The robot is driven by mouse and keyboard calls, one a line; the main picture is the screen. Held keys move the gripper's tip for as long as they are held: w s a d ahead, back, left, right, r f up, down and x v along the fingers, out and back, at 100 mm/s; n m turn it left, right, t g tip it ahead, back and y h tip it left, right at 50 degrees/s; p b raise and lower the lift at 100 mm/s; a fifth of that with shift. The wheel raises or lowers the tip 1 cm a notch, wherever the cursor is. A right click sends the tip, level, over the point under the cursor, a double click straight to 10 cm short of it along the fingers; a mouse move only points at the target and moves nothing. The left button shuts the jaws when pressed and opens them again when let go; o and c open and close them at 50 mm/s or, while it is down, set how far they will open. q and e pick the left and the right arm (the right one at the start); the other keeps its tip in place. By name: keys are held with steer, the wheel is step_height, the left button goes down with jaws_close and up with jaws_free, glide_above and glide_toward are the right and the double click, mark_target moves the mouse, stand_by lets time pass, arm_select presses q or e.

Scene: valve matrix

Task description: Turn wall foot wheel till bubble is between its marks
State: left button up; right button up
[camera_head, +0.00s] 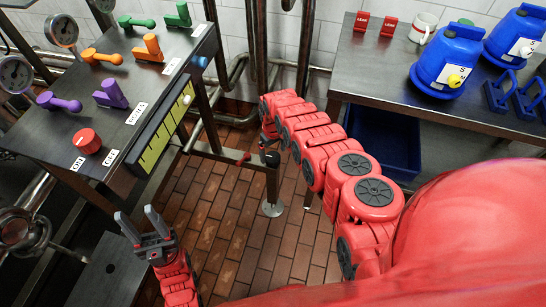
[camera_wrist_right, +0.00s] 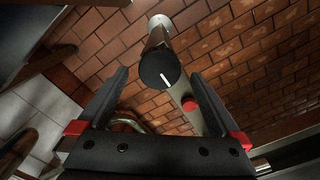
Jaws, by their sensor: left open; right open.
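A dark round knob (camera_wrist_right: 161,68) with a white line, seemingly the foot wheel, shows in the right wrist view beyond and between my fingertips. It appears apart from them. In the head view a dark knob (camera_head: 272,158) sits atop the leg at the bench frame's corner, just below my right gripper (camera_head: 269,137). My right gripper is open and empty; its fingers also show in the right wrist view (camera_wrist_right: 160,75). My left gripper (camera_head: 141,222) is open and empty, low at the left.
A red knob (camera_head: 243,158) sits on the frame rail beside the dark knob. The left bench (camera_head: 60,140) carries coloured handles and a red dial (camera_head: 87,141). The right bench (camera_head: 385,65) holds blue canisters, with a blue bin (camera_head: 385,145) below. Tiled floor (camera_head: 225,215) is open between.

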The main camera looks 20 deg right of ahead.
mark_target(273, 160)
steer(key=shift+f+b, duration=0.9)
steer(key=shift+f, duration=0.5)
steer(key=c, duration=1.3)
